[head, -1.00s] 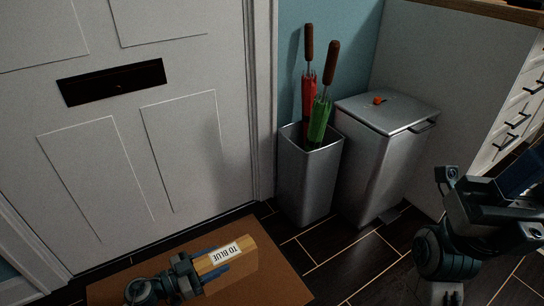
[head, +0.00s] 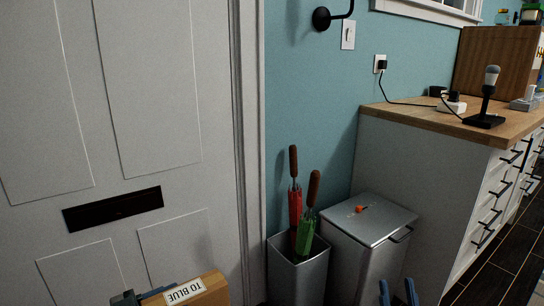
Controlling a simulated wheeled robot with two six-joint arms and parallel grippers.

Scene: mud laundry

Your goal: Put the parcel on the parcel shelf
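The parcel (head: 205,291) is a brown box with a white label reading "TO BLUE", upside down in the picture. It is at the bottom edge of the head view, in front of the white door, and its lower part is cut off. My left gripper (head: 150,295) is at its left side with blue fingers along it, shut on it and holding it raised. My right gripper (head: 398,293) shows only its two blue fingertips at the bottom edge, apart with nothing between them. I cannot make out a parcel shelf for certain.
A grey stand (head: 298,268) with a red and a green umbrella and a lidded metal bin (head: 368,240) stand right of the door (head: 150,100). A wooden counter (head: 425,118) holds a microphone-like lamp (head: 488,95), a charger and a wooden box (head: 495,62).

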